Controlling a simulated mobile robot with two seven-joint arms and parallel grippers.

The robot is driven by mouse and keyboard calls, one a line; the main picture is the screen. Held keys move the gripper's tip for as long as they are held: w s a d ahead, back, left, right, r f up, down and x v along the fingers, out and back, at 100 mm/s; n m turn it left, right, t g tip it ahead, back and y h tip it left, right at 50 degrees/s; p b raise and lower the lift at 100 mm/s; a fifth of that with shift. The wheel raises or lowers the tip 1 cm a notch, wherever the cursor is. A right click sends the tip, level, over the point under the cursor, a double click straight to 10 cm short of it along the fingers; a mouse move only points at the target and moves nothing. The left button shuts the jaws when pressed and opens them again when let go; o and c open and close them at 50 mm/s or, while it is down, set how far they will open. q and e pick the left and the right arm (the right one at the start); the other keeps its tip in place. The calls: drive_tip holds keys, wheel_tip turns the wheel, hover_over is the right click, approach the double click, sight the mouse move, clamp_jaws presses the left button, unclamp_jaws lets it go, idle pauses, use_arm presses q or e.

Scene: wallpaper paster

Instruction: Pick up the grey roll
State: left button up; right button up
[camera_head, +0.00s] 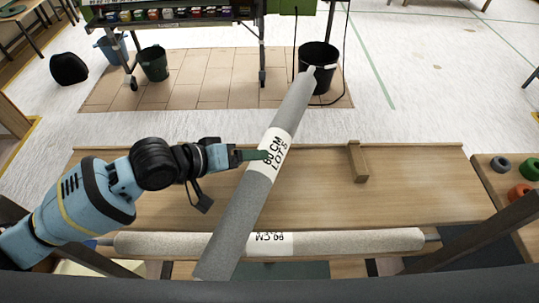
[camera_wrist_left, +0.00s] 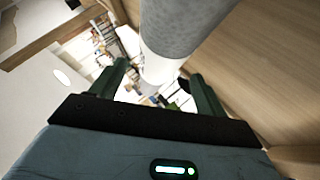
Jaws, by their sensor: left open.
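A long grey roll (camera_head: 257,203) with a white label band reading "80 CM LOT 5" (camera_head: 277,146) runs slanted across the middle of the head view, in front of the wooden table. I cannot tell what supports it. My left gripper (camera_head: 258,155) is open at the label band, coming from the left. In the left wrist view the roll (camera_wrist_left: 180,28) shows just beyond and between the two dark green fingers (camera_wrist_left: 158,85), with room around it. Contact cannot be made out. My right gripper is not in view.
A second, pale grey roll (camera_head: 350,240) lies level along the table's near edge. The wooden table (camera_head: 400,190) is mostly bare, with a small wooden block (camera_head: 357,161). A black bucket (camera_head: 318,60) stands on the floor behind. Tape rings (camera_head: 501,163) lie at the right.

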use_arm(q)
drive_tip(key=x, duration=0.5)
drive_tip(key=shift+w, duration=0.25)
drive_tip(key=shift+a, duration=0.1)
clamp_jaws()
drive_tip(key=shift+r, duration=0.35)
